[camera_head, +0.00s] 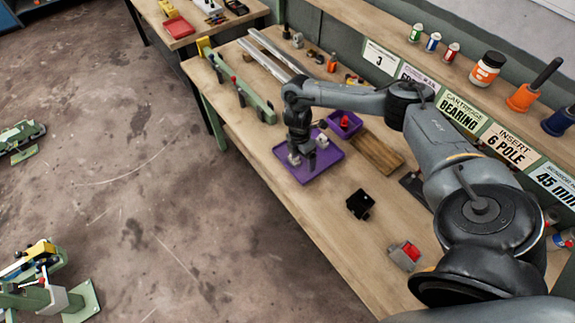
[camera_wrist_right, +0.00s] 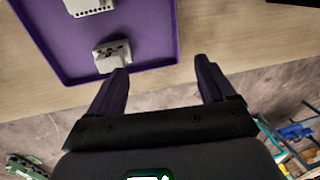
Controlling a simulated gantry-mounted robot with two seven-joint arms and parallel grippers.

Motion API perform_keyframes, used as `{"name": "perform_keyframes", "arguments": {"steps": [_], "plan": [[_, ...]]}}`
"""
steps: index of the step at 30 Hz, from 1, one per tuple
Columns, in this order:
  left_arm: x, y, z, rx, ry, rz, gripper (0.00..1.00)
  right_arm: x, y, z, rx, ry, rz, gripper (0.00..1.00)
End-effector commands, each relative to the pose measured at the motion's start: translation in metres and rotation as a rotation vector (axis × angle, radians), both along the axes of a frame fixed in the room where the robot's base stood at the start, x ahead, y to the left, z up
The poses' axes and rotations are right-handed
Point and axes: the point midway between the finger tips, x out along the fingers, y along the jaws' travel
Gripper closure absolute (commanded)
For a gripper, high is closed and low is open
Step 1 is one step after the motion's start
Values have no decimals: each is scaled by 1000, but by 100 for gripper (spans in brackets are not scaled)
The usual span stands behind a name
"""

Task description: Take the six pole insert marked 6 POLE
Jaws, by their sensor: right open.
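A label reading INSERT 6 POLE (camera_head: 508,147) is on the shelf edge at the right of the head view. An orange tool with a dark handle (camera_head: 525,96) stands on the shelf above it. No part with a readable 6 POLE marking shows. My right gripper (camera_head: 303,160) is over the purple tray (camera_head: 322,167). In the right wrist view the gripper (camera_wrist_right: 160,78) is open and empty, its fingers beyond the edge of the tray (camera_wrist_right: 160,30). A small grey block with dark openings (camera_wrist_right: 112,55) lies in the tray near the left finger. Another pale block (camera_wrist_right: 90,6) lies farther in.
A purple bin (camera_head: 345,124) with a red item and a wooden board (camera_head: 376,153) stand beside the tray. A black block (camera_head: 359,204) and a grey-red block (camera_head: 405,255) lie on the bench (camera_head: 325,215). Bench around the black block is clear.

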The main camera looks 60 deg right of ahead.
Motion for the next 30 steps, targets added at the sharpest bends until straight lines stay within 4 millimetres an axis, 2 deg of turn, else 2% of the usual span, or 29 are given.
{"name": "perform_keyframes", "arguments": {"steps": [1,3,6,8,11,18,26,30], "plan": [[0,0,-13,-1,-1,1,0,13,-12,5,-16,-37,-11,17],[0,0,-19,-2,-1,2,0,28,-21,19,-28,-81,-22,17],[0,0,-25,-2,-2,2,0,44,-29,34,-36,-127,-33,17],[0,0,-29,-2,-2,3,0,51,-29,36,-35,-145,-33,17],[1,-1,-37,-5,-3,5,0,56,-28,30,-34,-158,-33,17],[1,-2,-56,-10,-4,8,0,57,-28,-2,-34,-160,-32,17],[1,-2,-62,-9,-3,7,0,56,-28,-13,-34,-161,-33,17],[1,-1,-66,-7,-3,5,0,53,-29,-28,-34,-158,-33,17]]}}
